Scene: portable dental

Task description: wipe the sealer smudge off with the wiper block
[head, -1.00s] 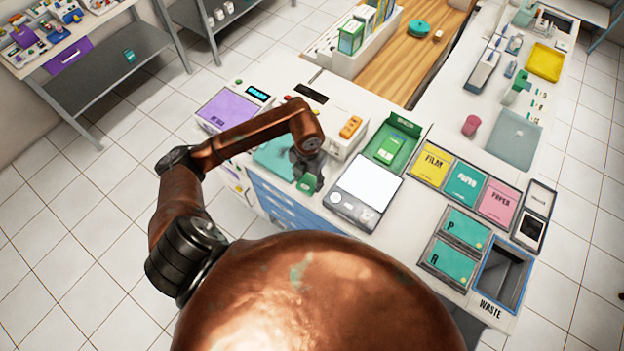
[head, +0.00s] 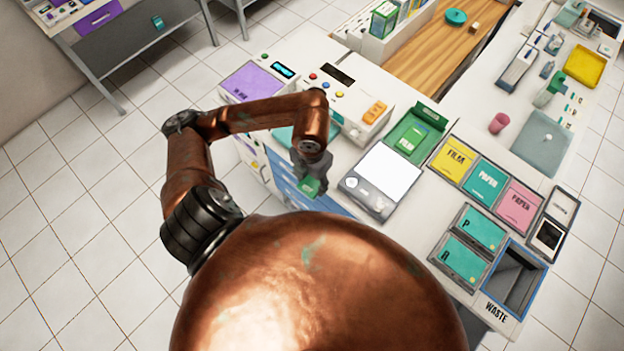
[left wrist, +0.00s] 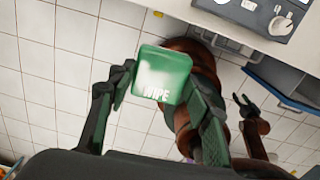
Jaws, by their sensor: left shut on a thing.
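The green wiper block (left wrist: 163,75), marked WIPE, is held between the two fingers of my left gripper (left wrist: 155,90) in the left wrist view. In the head view the block (head: 311,187) shows below my left gripper (head: 311,176), at the counter's front edge by the blue drawers. The wrist view shows floor tiles behind it, and the block appears clear of the counter top. The purple-topped machine (head: 252,82) stands at the counter's left end. I cannot make out a smudge. A small dark gripper (left wrist: 246,106) on a copper arm, apparently my right one, is low in the wrist view.
The counter holds a white-screened device (head: 388,170), a green tray (head: 414,136), film and paper bins (head: 455,160), and a waste bin (head: 512,276). A teal mat (head: 283,135) is partly hidden by my arm. The tiled floor at left is open.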

